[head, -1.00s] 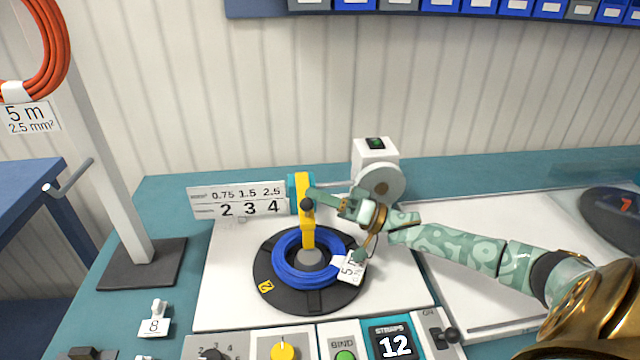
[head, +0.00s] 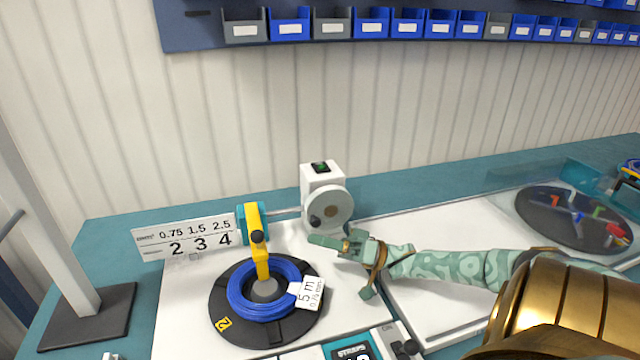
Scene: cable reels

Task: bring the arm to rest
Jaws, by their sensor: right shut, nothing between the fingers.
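My right gripper (head: 346,268) shows in the head view at the end of my green patterned arm, which comes in from the right. It is shut and empty, above the white board to the right of the blue cable coil (head: 240,291). The coil lies on a black round plate (head: 225,328) marked 2, under a yellow arm (head: 260,262). A white tag (head: 307,292) reading 5 m sits on the coil's right side, apart from the gripper. My left gripper is out of view.
A white strapping machine (head: 322,178) with a round reel stands behind the gripper. A sign (head: 185,240) with numbers stands at the left. A dark disc (head: 560,215) with coloured parts lies at the right. Blue and grey bins (head: 370,24) hang on the wall above.

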